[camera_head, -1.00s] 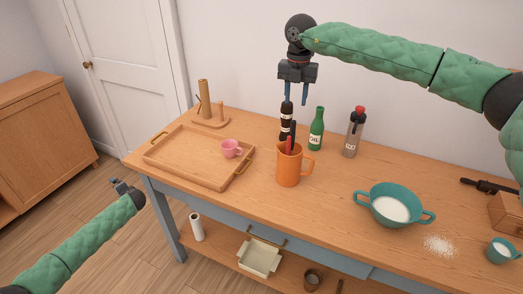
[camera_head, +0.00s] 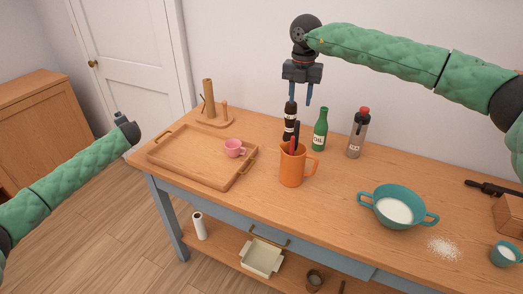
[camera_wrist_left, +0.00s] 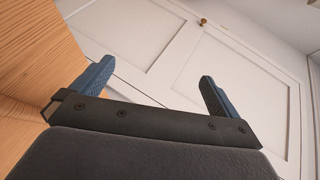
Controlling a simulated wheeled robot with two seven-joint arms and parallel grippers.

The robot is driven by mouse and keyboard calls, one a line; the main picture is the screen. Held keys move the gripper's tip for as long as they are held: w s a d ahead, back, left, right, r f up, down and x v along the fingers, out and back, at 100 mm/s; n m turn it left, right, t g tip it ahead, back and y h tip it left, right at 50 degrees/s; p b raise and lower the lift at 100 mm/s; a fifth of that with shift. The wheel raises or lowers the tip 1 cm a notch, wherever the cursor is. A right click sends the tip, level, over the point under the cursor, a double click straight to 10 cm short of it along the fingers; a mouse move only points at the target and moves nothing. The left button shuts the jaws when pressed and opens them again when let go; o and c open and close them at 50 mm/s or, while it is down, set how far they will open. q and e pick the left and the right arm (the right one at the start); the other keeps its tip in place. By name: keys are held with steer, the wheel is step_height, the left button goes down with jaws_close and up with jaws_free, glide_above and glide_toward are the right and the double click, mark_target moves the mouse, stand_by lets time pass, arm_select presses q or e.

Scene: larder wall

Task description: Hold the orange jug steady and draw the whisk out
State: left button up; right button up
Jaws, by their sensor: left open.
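The orange jug (camera_head: 292,170) stands upright on the wooden table, its handle to the right. A red handle (camera_head: 293,146) and a dark handle (camera_head: 297,130) stick up out of it; I cannot tell which is the whisk's, and their lower ends are hidden inside. My right gripper (camera_head: 302,100) points down above and behind the jug, fingers apart and empty. My left gripper (camera_wrist_left: 155,85) is open and empty in the left wrist view, facing the white door. In the head view it is off the table's left end, well away from the jug.
A dark mill (camera_head: 289,122), a green bottle (camera_head: 320,130) and a grey flask (camera_head: 357,135) stand behind the jug. A wooden tray (camera_head: 185,167) with a pink cup (camera_head: 234,148) lies left. A teal bowl (camera_head: 395,208) stands right. The table front before the jug is clear.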

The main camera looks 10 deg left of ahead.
arm_select(q)
steer(key=d+r+m+h, duration=0.2)
steer(key=d+h, duration=0.3)
steer(key=d, duration=0.9)
steer(key=d+r+m+t+h, duration=0.15)
steer(key=d+h, duration=0.35)
steer(key=d, duration=1)
steer(key=d+r+m+h, duration=0.2)
steer(key=d+h, duration=0.3)
steer(key=d, duration=0.9)
steer(key=g+h, duration=0.6)
glide_toward(283, 151)
steer(key=x, duration=0.7)
steer(key=shift+w+d+f, duration=0.1)
steer(key=shift+d+f, duration=0.1)
steer(key=shift+d, duration=0.2)
steer(key=shift+x, duration=3.5)
steer(key=shift+w, duration=0.1)
